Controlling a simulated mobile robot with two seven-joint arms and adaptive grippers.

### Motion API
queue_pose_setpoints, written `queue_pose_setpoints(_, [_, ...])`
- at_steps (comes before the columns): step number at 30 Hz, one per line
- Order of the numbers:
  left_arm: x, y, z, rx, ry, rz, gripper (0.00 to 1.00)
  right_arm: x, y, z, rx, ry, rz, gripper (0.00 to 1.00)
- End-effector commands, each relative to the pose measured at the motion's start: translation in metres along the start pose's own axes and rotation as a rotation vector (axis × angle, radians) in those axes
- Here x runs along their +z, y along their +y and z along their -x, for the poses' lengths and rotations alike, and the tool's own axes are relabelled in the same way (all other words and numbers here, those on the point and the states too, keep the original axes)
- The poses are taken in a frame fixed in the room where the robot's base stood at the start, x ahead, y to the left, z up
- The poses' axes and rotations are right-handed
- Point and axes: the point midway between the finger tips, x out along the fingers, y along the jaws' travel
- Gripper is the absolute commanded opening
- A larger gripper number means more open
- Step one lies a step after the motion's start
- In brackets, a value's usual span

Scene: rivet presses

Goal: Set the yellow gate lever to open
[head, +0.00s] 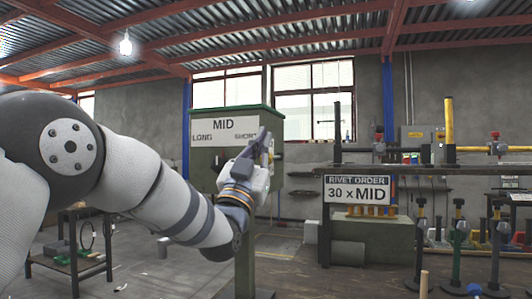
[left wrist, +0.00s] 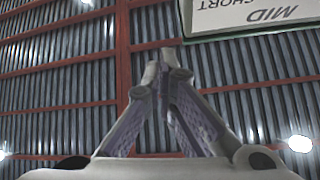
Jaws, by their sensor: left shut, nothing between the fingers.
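My left gripper (head: 263,140) is raised in front of the right side of a green cabinet (head: 212,160) marked MID, LONG and SHORT. In the left wrist view its fingers (left wrist: 160,72) come together at the tips, with nothing between them. The cabinet's label plate (left wrist: 245,15) shows at the top right there. No part is clearly marked as the gate lever. A thick yellow upright bar (head: 449,122) stands farther right, above the dark bench. My right gripper is out of view.
A dark bench (head: 430,170) stands at the right, with a sign (head: 358,190) reading RIVET ORDER 30 x MID. Several lever-like stands (head: 458,235) are at far right. A low dark table (head: 70,262) is at lower left. Floor between is mostly open.

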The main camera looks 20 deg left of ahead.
Motion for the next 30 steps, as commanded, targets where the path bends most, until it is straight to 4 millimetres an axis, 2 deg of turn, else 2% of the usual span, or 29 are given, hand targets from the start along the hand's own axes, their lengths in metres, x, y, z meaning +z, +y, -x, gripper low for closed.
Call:
queue_pose_setpoints(4, [0.002, 0.001, -0.03, 0.0, 0.0, 0.001, 0.0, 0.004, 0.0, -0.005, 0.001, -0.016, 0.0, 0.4])
queue_pose_setpoints(6, [0.02, 0.001, -0.022, 0.001, -0.009, 0.002, 0.0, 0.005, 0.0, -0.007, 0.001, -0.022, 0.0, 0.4])
queue_pose_setpoints(12, [0.037, 0.001, -0.015, 0.0, -0.002, 0.002, 0.0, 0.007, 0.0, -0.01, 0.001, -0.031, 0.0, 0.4])
queue_pose_setpoints(24, [0.038, 0.001, -0.015, -0.001, 0.001, 0.002, 0.0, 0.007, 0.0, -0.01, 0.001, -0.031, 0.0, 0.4])
queue_pose_setpoints(30, [0.049, 0.003, -0.008, -0.006, 0.032, 0.0, 0.0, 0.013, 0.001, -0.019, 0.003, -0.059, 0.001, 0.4])
